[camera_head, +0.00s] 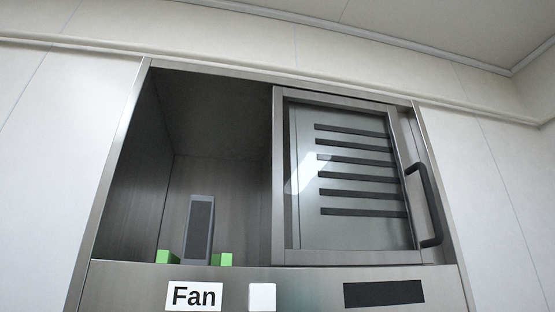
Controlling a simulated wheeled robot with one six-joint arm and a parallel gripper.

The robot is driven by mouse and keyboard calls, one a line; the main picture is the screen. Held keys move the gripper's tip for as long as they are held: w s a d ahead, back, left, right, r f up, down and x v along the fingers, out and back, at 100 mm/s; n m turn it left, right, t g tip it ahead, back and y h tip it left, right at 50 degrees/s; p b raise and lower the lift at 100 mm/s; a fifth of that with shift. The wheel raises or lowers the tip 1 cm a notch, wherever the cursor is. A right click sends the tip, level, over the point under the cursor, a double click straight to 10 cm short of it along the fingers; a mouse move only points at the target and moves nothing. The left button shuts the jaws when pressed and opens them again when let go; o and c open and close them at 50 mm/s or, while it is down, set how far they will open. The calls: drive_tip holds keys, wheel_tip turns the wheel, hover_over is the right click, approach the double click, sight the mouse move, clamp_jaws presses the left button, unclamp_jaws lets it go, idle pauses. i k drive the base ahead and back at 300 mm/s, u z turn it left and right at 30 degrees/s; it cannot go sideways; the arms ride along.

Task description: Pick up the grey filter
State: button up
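The grey filter (199,229) stands upright inside the open left part of the metal cabinet. It is a narrow grey block with a darker front face. A green block stands close on each side of it, one on the left (168,257) and one on the right (225,259). The foot of the filter is partly hidden by the cabinet's front edge. My gripper is not in view.
A framed glass door (350,240) with dark slots and a black handle (427,204) covers the cabinet's right part. The front panel (130,285) carries a "Fan" label (194,297), a white square (262,297) and a black rectangle (384,293). The space above the filter is clear.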

sight(199, 231)
drive_tip(key=z, duration=0.45)
drive_tip(key=i, duration=0.25)
drive_tip(key=u, duration=1.5)
